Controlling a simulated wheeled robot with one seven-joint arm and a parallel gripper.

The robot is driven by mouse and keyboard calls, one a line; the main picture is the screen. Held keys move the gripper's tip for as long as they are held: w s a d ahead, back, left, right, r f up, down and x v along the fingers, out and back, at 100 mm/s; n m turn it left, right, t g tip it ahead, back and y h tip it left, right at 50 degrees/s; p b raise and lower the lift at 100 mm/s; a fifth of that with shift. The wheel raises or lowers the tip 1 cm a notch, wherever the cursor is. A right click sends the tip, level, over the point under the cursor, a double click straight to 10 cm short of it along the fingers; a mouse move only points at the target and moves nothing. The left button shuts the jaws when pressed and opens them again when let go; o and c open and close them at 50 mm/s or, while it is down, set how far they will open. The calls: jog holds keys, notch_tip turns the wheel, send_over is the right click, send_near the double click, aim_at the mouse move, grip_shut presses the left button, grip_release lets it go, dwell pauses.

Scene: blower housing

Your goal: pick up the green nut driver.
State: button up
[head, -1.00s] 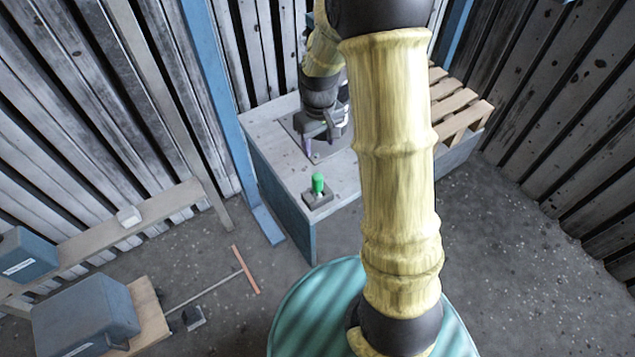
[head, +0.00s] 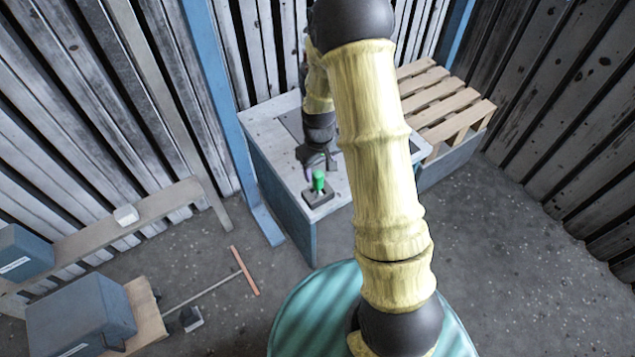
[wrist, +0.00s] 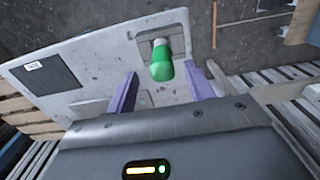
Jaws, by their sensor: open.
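The green nut driver (head: 318,180) stands upright in a small dark grey holder (head: 317,198) near the front corner of a grey-topped bench (head: 283,173). In the wrist view its green handle (wrist: 161,64) with a whitish band shows ahead of the gap between my fingers. My gripper (head: 317,167) is just behind the driver's top in the head view. In the wrist view my gripper (wrist: 163,88) is open, one purple finger on each side of the driver's line. I see nothing between the fingers being gripped. The driver's lower shaft is hidden.
A wooden pallet (head: 445,100) lies at the bench's right. A blue post (head: 222,110) stands close to its left side. A dark labelled plate (wrist: 47,71) lies on the bench top. Blue-grey cases (head: 80,315) and a broom (head: 205,290) are at the lower left.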

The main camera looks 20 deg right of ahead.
aim_at(318, 180)
jog(key=shift+a+f+b, duration=0.15)
jog(key=shift+f+b, duration=0.5)
jog(key=shift+f, duration=2)
jog(key=shift+s+r, duration=0.1)
grip_shut()
